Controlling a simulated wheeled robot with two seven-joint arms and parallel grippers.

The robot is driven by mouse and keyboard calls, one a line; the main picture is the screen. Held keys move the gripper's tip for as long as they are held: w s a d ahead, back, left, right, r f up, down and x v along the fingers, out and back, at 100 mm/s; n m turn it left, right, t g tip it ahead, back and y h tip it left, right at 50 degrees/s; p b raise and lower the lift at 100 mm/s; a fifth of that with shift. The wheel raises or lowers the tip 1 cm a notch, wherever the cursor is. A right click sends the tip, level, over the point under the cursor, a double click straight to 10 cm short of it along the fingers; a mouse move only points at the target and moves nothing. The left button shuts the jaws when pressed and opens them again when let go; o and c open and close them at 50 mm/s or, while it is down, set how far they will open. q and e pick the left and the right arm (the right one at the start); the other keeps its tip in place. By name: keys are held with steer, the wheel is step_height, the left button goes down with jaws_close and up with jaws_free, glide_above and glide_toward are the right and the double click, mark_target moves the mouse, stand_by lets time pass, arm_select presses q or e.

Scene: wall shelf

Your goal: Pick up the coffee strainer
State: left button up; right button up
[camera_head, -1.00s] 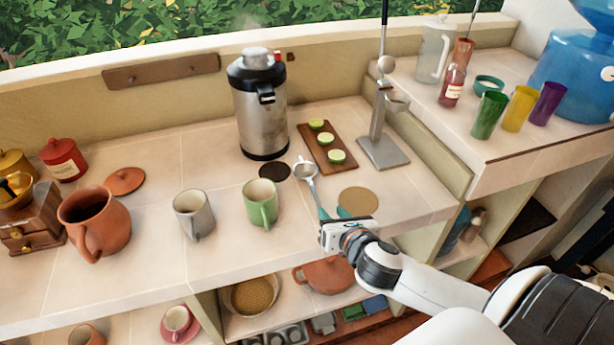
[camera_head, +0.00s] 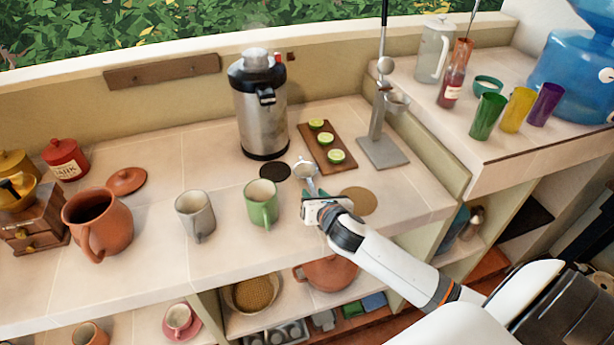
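The coffee strainer (camera_head: 305,170) is a small silver strainer lying on the counter, between the green mug and the wooden board with lime slices. Its bowl points to the back and its handle runs toward the front. The gripper body hides part of the handle. I cannot tell whether the fingers touch the strainer or how far apart they are. My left gripper is not in view.
A green mug (camera_head: 261,204) stands close left of my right gripper, with a grey mug (camera_head: 195,216) beyond it. A dark round coaster (camera_head: 275,171) and a cork coaster (camera_head: 360,201) lie nearby. The wooden board (camera_head: 318,149) and a metal stand (camera_head: 383,153) are behind.

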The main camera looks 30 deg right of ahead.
jaws_close()
